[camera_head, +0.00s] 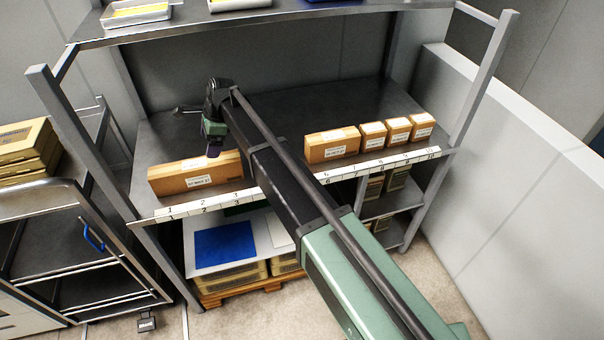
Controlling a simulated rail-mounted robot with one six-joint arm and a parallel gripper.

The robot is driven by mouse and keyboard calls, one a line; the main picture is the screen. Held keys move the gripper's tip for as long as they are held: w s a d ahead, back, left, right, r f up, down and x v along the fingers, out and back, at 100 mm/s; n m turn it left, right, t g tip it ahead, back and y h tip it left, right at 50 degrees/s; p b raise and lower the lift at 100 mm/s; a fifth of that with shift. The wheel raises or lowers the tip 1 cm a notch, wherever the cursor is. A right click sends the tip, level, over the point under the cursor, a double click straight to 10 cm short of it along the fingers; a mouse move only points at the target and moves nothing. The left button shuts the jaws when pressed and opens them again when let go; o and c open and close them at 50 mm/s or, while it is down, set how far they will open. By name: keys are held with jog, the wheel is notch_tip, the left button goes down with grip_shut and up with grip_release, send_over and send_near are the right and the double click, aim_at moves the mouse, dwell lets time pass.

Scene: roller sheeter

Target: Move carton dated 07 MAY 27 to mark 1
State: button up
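A long brown carton (193,176) lies on the shelf at the left, behind marks 1 to 3. Its white label is too small to read surely. A shorter carton (331,145) and several small cartons (373,136) stand in a row at the right, behind marks 6 to 10. Their label dates are also unreadable, so I cannot tell which is dated 07 MAY 27. Mark 1 (170,211) is at the left end of the white number strip. My gripper (213,152) is just behind and above the long carton's right part; its finger opening is not clear.
The metal shelf (290,108) is bare behind the cartons. An upper shelf (260,18) with trays hangs above. Uprights stand at both ends. My arm crosses the front edge and hides the middle of the strip. A cart (35,225) stands at the left.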

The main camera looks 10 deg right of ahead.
jog(key=s+d+n+h, duration=0.2)
jog(key=s+d+n, duration=0.5)
jog(key=s+d, duration=0.6)
jog(key=s+d+f+n+h, duration=0.1)
jog(key=s+d+n, duration=0.6)
jog(key=s+d, duration=0.7)
jog(key=d+h, duration=0.1)
jog(key=d, duration=0.8)
jog(key=shift+d+n+t, duration=0.3)
jog(key=shift+d+t, duration=0.1)
